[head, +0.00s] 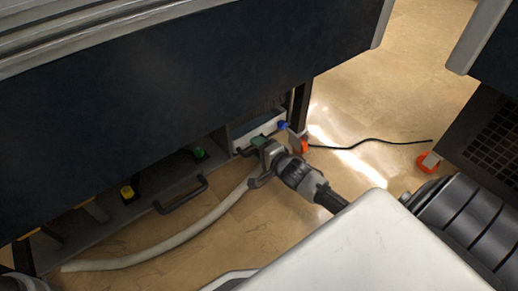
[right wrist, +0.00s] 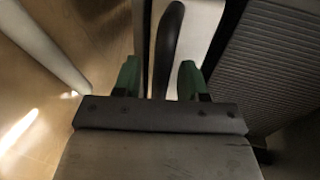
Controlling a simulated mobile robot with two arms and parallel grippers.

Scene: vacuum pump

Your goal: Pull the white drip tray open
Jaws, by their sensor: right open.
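The white drip tray (head: 262,131) sits low in the frame under the dark bench, with a bluish inside. Its dark handle (head: 241,152) is on the front, partly covered by my right gripper (head: 262,147). In the right wrist view, the dark handle (right wrist: 170,45) runs up between the two green fingertips of the right gripper (right wrist: 158,78), in front of the white tray face (right wrist: 203,30). The jaws are open; I cannot tell whether either finger touches the handle. My left gripper is not in view.
A pale hose (head: 160,248) curves across the floor. A second dark handle (head: 182,195) is on the shelf beside yellow (head: 127,192) and green (head: 199,153) caps.

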